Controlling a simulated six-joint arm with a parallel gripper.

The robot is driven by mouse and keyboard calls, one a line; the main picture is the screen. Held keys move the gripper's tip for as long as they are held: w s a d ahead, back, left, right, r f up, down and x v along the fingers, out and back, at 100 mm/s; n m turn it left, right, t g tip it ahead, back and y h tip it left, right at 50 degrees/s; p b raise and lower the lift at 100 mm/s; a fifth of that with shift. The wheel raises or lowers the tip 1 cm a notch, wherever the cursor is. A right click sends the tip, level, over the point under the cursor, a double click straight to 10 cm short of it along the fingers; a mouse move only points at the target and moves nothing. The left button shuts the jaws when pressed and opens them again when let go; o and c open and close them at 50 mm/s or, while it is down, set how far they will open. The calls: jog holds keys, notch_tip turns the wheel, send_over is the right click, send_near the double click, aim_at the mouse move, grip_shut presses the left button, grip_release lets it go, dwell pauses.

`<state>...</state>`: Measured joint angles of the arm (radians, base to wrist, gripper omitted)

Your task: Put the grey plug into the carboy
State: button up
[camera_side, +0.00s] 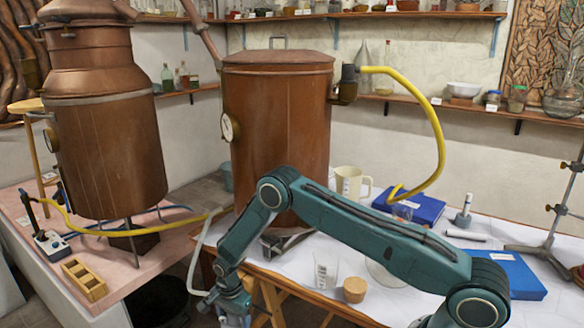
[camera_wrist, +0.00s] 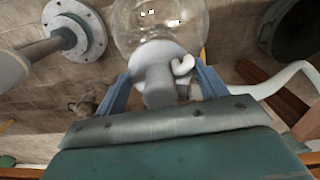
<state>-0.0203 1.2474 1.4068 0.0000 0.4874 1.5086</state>
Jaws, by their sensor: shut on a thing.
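In the wrist view my gripper (camera_wrist: 163,82) has its two blue fingers on either side of the grey plug (camera_wrist: 158,86), a pale cylinder. A white curved piece shows beside the plug, near the right finger. The clear, rounded glass of the carboy (camera_wrist: 160,22) lies just beyond the plug, in line with it. A pale round part lies between plug and glass; I cannot tell whether the plug touches or enters the neck. In the side view my gripper (camera_side: 234,312) is low at the bench's front edge, its fingertips cut off by the frame. The plug and carboy cannot be made out there.
A dark bucket (camera_wrist: 297,28) and a white hose (camera_wrist: 270,83) are on the right in the wrist view; a grey post with a flanged foot (camera_wrist: 75,30) is on the left. A copper vessel (camera_side: 275,130), cork (camera_side: 355,290) and beaker (camera_side: 326,268) stand behind my arm.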

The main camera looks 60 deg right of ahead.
jog(key=shift+f, duration=2.75)
dwell(5.2)
